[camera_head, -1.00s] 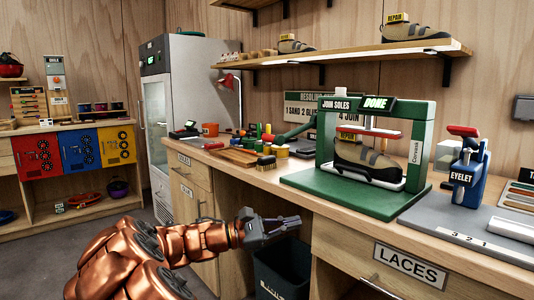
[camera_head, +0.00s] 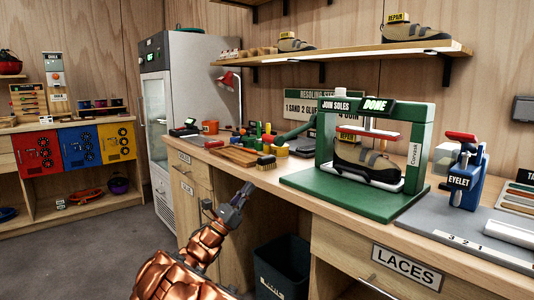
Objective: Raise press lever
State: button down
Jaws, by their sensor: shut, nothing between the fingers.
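The press (camera_head: 424,122) is a green frame on a green base plate (camera_head: 315,187), with signs reading JOIN SOLES and DONE. A dark green lever (camera_head: 294,132) sticks out from its left side, sloping down to the left. A red and silver pressing part (camera_head: 368,131) hangs under the top beam. A tan and black shoe (camera_head: 365,163) with a REPAIR tag sits inside the frame. My gripper (camera_head: 245,190) is shut and empty, in front of the bench's front edge, pointing up. It is below and left of the lever and touches nothing.
A brush (camera_head: 266,163), a wooden board (camera_head: 232,156) and several small coloured items lie left of the press. A blue eyelet tool (camera_head: 465,180) stands to the right. A dark bin (camera_head: 283,268) is under the bench. A shelf (camera_head: 345,60) with shoes hangs above.

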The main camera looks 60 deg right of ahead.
jog(key=shift+d, duration=0.1)
jog(key=b+x, duration=0.2)
jog(key=x, duration=0.7)
jog(key=shift+s, duration=0.1)
jog(key=r, duration=0.1)
jog(key=r+b, duration=0.1)
jog(key=r, duration=0.1)
jog(key=shift+d+r, duration=0.1)
jog(key=shift+d, duration=0.25)
jog(key=shift+r+b, duration=0.3)
jog(key=shift+r, duration=0.5)
jog(key=shift+d, duration=0.1)
jog(key=shift+a+r+y+p, duration=0.3)
jog(key=shift+r+p, duration=0.25)
jog(key=shift+p, duration=0.5)
